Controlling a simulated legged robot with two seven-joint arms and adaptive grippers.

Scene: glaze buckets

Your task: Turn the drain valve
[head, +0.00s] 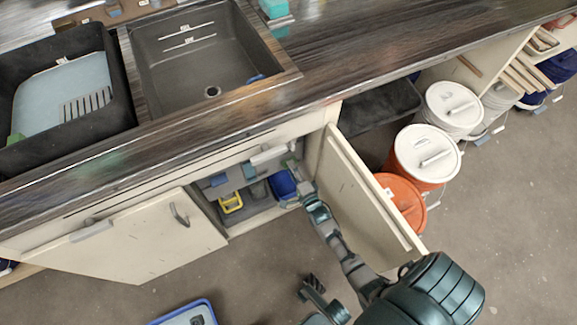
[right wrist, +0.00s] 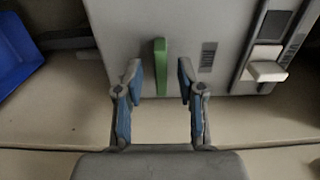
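The drain valve shows in the right wrist view as an upright green lever (right wrist: 160,67) on the front of a grey box (right wrist: 215,45). My right gripper (right wrist: 160,78) is open, with one blue-padded finger on each side of the lever and visible gaps to both. In the head view my right arm reaches into the open cabinet under the sink, and the right gripper (head: 296,178) is small and partly hidden by the counter and arm there. My left gripper (head: 314,284) seems to be the dark shape at the bottom middle; its finger state is unclear.
The open right cabinet door (head: 360,190) stands close beside my right arm. A blue bin (head: 283,185) and a yellow item (head: 231,203) are inside the cabinet. A white switch (right wrist: 268,70) sits right of the lever. An orange bucket (head: 402,205) stands behind the door.

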